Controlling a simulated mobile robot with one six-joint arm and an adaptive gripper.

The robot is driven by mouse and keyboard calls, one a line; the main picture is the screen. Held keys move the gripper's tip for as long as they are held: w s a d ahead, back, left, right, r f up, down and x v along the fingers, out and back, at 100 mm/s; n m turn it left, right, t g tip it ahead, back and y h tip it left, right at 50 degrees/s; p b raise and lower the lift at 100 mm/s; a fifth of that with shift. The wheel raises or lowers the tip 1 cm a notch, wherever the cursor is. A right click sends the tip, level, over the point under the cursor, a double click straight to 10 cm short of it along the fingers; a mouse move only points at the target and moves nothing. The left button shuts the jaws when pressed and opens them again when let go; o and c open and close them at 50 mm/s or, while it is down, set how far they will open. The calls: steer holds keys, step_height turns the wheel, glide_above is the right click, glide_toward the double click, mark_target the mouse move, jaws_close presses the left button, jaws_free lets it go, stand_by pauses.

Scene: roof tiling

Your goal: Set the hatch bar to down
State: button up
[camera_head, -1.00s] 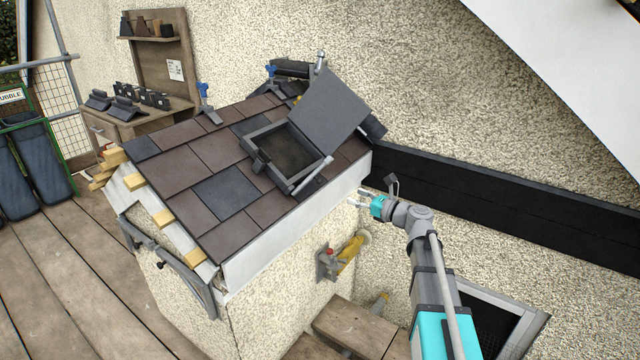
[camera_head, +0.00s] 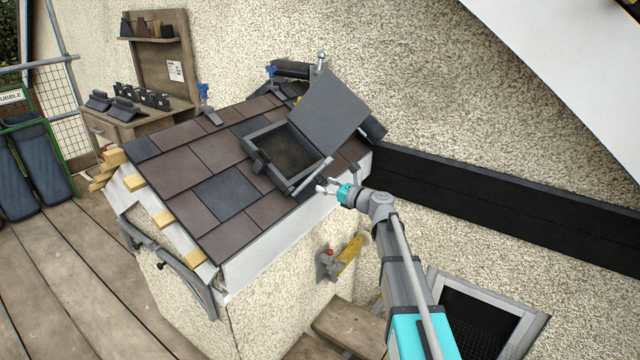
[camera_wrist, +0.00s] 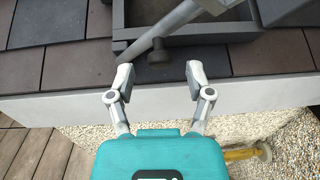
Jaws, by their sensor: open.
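The roof hatch has a dark square frame (camera_head: 262,172), with its grey lid (camera_head: 328,105) tilted up and open. The grey hatch bar (camera_head: 312,175) slants along the frame's near right side. In the wrist view the bar (camera_wrist: 165,28) runs diagonally over the frame, with a dark round knob (camera_wrist: 158,52) near its middle. My gripper (camera_head: 322,186) is at the eave, just beside the bar. In the wrist view my gripper (camera_wrist: 158,76) has its fingers spread, with the knob ahead between the fingertips. Nothing is held, and I see no contact with the bar.
Brown and grey tiles (camera_head: 190,210) cover the slope around the hatch, above a white fascia (camera_head: 262,250). A yellow-handled tool (camera_head: 352,250) hangs on the wall below my arm. A black band (camera_head: 480,195) runs along the wall at right. A workbench (camera_head: 140,122) stands at back left.

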steer(key=shift+x, duration=1.35)
jaws_close()
